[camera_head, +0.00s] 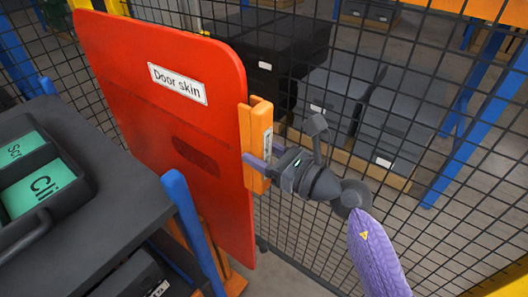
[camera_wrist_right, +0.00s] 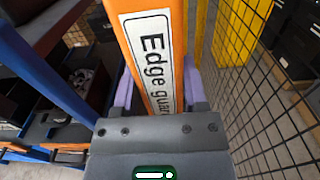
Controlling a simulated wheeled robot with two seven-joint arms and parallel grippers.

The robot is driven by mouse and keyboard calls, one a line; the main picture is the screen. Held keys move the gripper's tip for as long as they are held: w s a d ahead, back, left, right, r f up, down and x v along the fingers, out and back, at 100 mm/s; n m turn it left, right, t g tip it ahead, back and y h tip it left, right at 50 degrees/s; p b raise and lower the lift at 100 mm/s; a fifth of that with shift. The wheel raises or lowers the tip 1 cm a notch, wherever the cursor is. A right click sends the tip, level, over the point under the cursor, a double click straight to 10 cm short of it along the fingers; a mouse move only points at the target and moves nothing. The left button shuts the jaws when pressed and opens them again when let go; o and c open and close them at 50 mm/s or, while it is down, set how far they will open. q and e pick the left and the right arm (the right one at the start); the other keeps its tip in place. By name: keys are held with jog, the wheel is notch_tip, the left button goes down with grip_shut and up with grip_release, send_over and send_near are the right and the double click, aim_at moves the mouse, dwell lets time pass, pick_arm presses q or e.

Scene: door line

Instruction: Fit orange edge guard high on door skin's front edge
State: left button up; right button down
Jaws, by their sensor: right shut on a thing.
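The red door skin (camera_head: 165,110) stands upright with its white label facing me. The orange edge guard (camera_head: 256,140) is at the door skin's right edge, on its upper half; in the head view it looks to be on or against that edge, and I cannot tell how fully it is seated. My right gripper (camera_head: 262,165) is shut on the guard's lower part, its purple fingers on either side. In the right wrist view the guard (camera_wrist_right: 155,50) runs up between the fingers, its "Edge guard" label showing. My left gripper is not in view.
A dark cart (camera_head: 110,205) with a tray of green-labelled bins (camera_head: 40,185) stands at the left. A black mesh fence (camera_head: 320,225) runs close behind the door skin and my right arm. Dark crates (camera_head: 370,105) lie beyond it.

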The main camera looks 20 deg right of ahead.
jog(key=shift+w+a, duration=0.25)
jog(key=shift+w, duration=0.1)
jog(key=shift+w+a, duration=0.15)
jog(key=shift+w+a, duration=0.2)
jog(key=shift+w, duration=0.1)
dwell(0.5)
jog(key=shift+c, duration=0.3)
grip_release()
jog(key=b+v, duration=0.1)
jog(key=v, duration=0.7)
jog(key=shift+s+d+f, duration=0.1)
jog(key=shift+s+d, duration=0.15)
jog(key=shift+s, duration=0.1)
jog(key=shift+s+d, duration=0.35)
jog(key=shift+s, duration=0.05)
